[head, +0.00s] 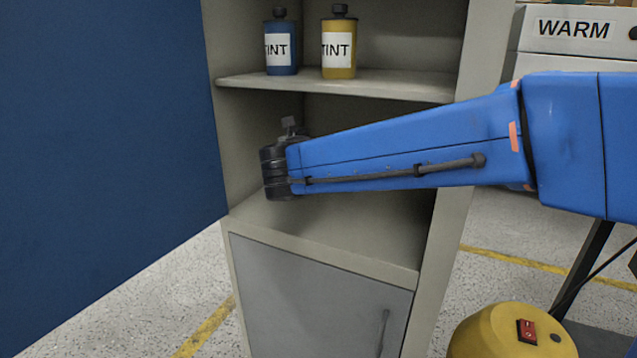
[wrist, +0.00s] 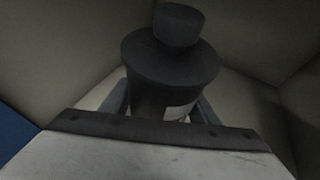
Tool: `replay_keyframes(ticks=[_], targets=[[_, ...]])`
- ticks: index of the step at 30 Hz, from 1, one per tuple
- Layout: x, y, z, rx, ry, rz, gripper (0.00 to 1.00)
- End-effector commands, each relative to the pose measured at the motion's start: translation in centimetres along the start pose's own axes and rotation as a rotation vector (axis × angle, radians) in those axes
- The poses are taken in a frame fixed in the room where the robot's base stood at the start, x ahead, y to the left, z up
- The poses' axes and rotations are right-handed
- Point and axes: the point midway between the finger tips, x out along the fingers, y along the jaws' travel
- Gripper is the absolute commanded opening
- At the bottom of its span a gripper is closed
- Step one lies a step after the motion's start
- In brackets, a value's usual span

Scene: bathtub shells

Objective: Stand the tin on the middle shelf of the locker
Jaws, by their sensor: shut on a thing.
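The tin (wrist: 172,62) is dark in the wrist view, with a round cap on top and a bit of white label low on its side. My gripper (wrist: 158,104) is shut on it, one finger on each side. In the head view my dark wrist (head: 275,172) is inside the middle opening of the locker (head: 450,215), above the middle shelf (head: 335,238). My blue arm hides most of the gripper and tin there. I cannot tell whether the tin's base touches the shelf.
An upper shelf (head: 400,88) holds a blue tin (head: 281,55) and a yellow tin (head: 340,60), both labelled TINT. A grey door (head: 315,295) closes the locker's lower part. A large blue panel (head: 90,150) stands at the left. The middle shelf's visible front is bare.

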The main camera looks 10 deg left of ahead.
Motion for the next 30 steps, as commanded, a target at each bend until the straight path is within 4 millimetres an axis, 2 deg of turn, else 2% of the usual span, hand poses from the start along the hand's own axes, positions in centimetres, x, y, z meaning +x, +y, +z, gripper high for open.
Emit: replay_keyframes(ticks=[6,14,30], targets=[[3.3,-1.5,1.4,0.001,-0.002,-0.003,0.02],[6.4,-2.9,2.7,0.001,-0.001,-0.002,0.02],[8.1,-2.9,-1.4,-0.002,0.000,-0.001,0.02]])
